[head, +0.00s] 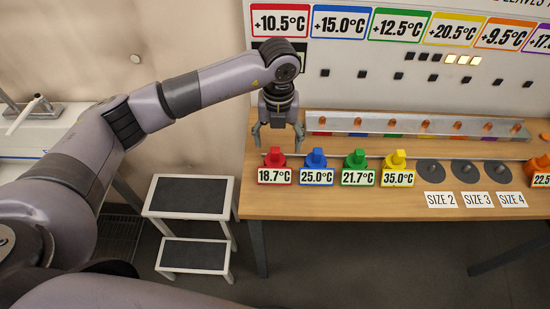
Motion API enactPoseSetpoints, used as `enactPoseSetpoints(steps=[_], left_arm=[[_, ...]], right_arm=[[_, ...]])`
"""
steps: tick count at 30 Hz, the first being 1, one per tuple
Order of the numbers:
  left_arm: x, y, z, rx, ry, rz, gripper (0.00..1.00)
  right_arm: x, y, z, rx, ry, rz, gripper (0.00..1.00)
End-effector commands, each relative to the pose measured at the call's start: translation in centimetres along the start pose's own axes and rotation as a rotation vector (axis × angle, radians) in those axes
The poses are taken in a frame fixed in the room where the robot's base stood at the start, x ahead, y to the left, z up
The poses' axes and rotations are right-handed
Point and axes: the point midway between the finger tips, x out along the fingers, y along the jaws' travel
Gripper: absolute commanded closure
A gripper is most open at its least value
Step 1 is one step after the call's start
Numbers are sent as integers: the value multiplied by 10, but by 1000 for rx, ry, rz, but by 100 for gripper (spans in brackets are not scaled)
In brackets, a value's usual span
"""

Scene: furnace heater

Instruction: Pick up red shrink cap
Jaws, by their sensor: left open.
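The red shrink cap (273,158) stands on the left part of the wooden table, in a red holder with a label reading 18.7°C. My left gripper (279,138) hangs pointing down just above and slightly behind the red cap, its two fingers spread apart and nothing between them. In this one view I cannot tell exactly how high the fingertips are over the cap. My right gripper is not in view.
Blue (315,159), green (357,160) and yellow (397,161) caps stand in a row to the right. A metal rail (330,121) with several copper-coloured pieces lies behind. A white board (360,75) rises at the back. A step stool (188,194) stands left of the table (340,205).

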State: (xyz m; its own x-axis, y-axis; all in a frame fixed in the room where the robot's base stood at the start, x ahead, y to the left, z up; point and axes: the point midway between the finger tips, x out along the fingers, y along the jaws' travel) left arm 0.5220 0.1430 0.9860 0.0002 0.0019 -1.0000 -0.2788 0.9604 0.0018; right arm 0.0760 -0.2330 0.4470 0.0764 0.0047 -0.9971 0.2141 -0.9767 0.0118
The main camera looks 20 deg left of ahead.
Motion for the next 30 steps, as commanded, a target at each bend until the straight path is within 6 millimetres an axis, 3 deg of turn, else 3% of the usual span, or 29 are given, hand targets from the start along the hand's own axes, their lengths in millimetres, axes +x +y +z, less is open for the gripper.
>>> enactPoseSetpoints(steps=[3,8,16,21,30], left_arm=[[19,0,-1,1,3,1,30],[32,0,0,2,0,-1,30],[60,8,0,0,5,1,30],[82,7,1,2,3,-1,30],[86,7,2,3,0,-2,32]], right_arm=[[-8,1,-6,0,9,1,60],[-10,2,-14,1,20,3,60],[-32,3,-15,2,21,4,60],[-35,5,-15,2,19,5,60],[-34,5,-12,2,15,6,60]])
